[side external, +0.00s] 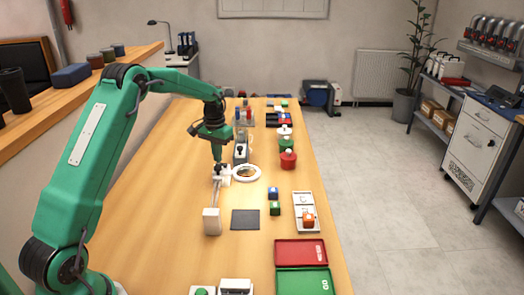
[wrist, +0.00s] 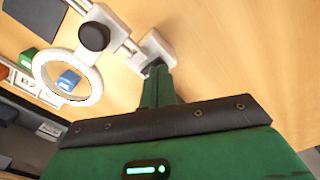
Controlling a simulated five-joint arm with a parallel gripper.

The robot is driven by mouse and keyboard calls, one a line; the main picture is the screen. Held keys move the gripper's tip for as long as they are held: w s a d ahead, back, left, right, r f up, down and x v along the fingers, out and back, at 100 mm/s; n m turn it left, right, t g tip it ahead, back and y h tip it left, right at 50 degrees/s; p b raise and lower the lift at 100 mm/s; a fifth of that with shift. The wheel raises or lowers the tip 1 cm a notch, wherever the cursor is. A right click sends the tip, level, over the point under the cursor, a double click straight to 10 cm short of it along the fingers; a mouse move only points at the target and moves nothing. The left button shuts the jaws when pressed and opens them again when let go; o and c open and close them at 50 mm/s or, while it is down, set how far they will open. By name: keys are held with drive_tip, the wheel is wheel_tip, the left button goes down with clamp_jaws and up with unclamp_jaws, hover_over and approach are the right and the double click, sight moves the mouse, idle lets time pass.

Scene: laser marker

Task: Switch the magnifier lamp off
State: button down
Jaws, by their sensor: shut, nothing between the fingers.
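The magnifier lamp has a white ring (side external: 246,180), a jointed arm and a white block base (side external: 212,222) on the wooden bench. In the wrist view its ring (wrist: 97,88) is at the left, with a black knob (wrist: 94,36) above it. A white block (wrist: 150,46) sits at the right end of its arm. My gripper (side external: 217,166) points down beside the ring, at the lamp arm. It is shut and empty. In the wrist view my gripper's tip (wrist: 158,68) is at the white block's edge; I cannot tell whether they touch. I cannot tell whether the ring is lit.
A dark square mat (side external: 245,220) lies right of the lamp base. Blue and green cubes (side external: 274,209) and a white tray (side external: 307,226) are farther right. Red and green trays (side external: 301,252) are at the front right.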

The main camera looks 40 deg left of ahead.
drive_tip(key=shift+f, duration=0.75)
idle(0.6)
drive_tip(key=shift+r, duration=0.1)
drive_tip(key=shift+r, duration=3.45)
